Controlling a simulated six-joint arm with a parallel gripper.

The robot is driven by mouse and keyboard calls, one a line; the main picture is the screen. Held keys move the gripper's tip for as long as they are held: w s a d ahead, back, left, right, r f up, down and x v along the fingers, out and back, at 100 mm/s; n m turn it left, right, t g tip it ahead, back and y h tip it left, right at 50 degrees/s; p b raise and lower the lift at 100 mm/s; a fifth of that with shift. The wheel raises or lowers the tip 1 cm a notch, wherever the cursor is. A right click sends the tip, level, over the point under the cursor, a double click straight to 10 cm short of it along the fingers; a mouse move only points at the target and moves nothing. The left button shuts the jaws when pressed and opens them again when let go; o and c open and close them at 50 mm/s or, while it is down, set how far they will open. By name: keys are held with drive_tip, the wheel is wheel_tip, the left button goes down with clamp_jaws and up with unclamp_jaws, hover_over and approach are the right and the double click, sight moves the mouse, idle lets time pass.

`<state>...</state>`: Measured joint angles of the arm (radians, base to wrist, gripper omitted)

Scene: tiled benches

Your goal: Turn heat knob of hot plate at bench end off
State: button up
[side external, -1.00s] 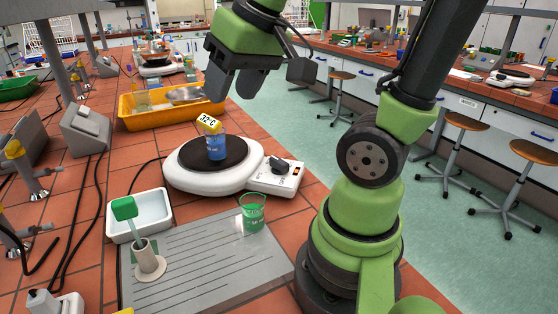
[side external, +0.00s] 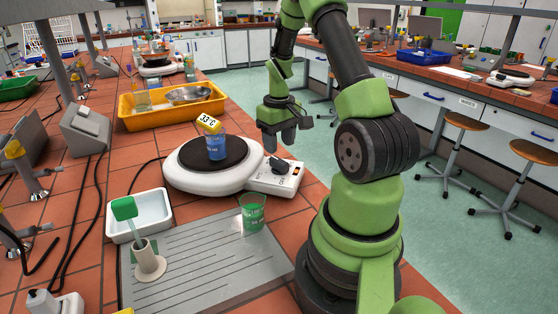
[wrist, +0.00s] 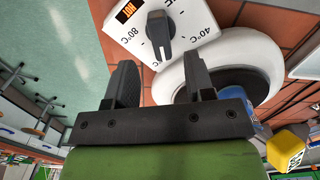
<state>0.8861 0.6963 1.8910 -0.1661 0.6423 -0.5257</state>
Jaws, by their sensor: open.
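The white hot plate (side external: 190,183) with a dark round top stands on the tiled bench. Its heat knob (side external: 280,164) is dark and sits on the front panel. In the wrist view the knob (wrist: 160,32) lies between the 80 °C and 40 °C marks, its bar roughly upright in the picture. An orange HOT light (wrist: 128,10) shows beside it. My gripper (side external: 278,142) is open and empty, pointing down above the panel. In the wrist view its fingertips (wrist: 160,60) are spread either side of the knob's line, apart from the knob.
A beaker of blue liquid (side external: 216,150) with a yellow 33 °C display (side external: 209,124) stands on the plate. A green beaker (side external: 253,212) stands near the panel. A yellow tray (side external: 140,122) and a white tray (side external: 150,210) are close by. The aisle floor lies to the right.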

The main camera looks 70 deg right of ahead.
sight(279, 160)
wheel_tip(279, 160, down, 6)
drive_tip(key=shift+r, duration=0.15)
clamp_jaws()
